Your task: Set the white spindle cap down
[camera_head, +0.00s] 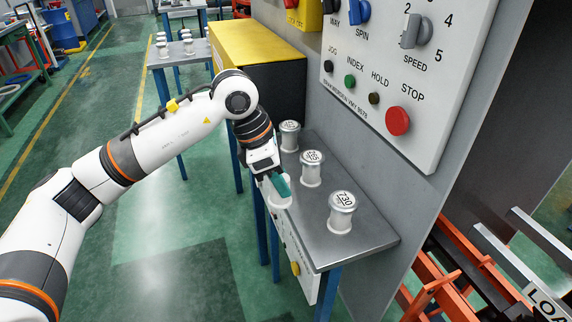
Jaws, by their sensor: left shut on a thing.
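My left gripper (276,187) is shut on the white spindle cap (279,201), a pale cup-shaped piece partly hidden by a teal finger. The cap shows over the near left edge of the grey metal shelf (368,237). I cannot tell whether it touches the shelf or hangs above it. Three labelled white-and-silver spindles stand upright on the shelf in a row: a rear one (289,137), a middle one (311,170) and a front one (341,214) marked 730. The gripper is left of the middle and front spindles. My right gripper is not in view.
A control panel (420,75) with knobs and a red stop button rises right of the shelf. A yellow-topped black box (258,55) stands behind. Another table (176,52) holds several spindles. Orange rails (460,270) lie at lower right.

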